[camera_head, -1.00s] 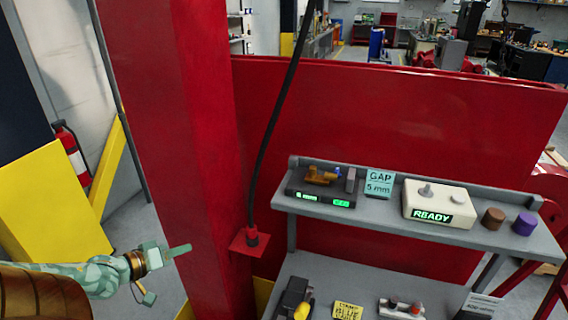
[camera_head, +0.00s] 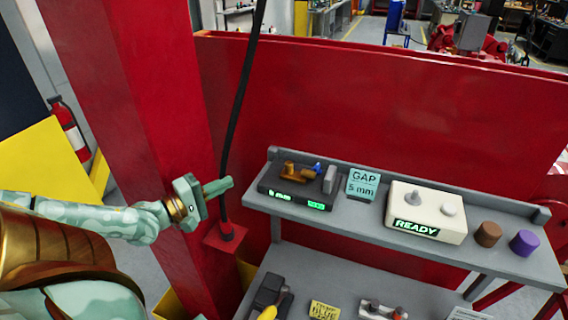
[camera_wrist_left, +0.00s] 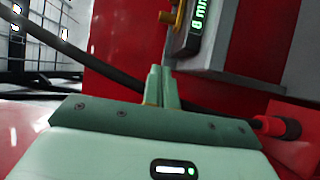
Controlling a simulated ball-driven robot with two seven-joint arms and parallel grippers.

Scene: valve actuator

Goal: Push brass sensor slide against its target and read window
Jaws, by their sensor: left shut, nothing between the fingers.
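The brass sensor slide (camera_head: 288,170) sits on a dark base with green displays (camera_head: 297,199) at the left end of the upper grey shelf. A blue tip shows at its right end. A grey upright block (camera_head: 330,180), perhaps its target, stands just right of it, with a small space between. My left gripper (camera_head: 219,187) is shut and empty, left of the shelf and apart from the slide. In the left wrist view its closed fingers (camera_wrist_left: 160,84) point towards the brass part (camera_wrist_left: 168,17) and a green readout (camera_wrist_left: 198,22). My right gripper is not in view.
A card reading "GAP 5 mm" (camera_head: 362,184) stands beside the base. A cream box showing READY (camera_head: 427,212), a brown knob (camera_head: 488,234) and a purple knob (camera_head: 525,243) sit farther right. A black cable (camera_head: 240,100) hangs by the red post near my left gripper.

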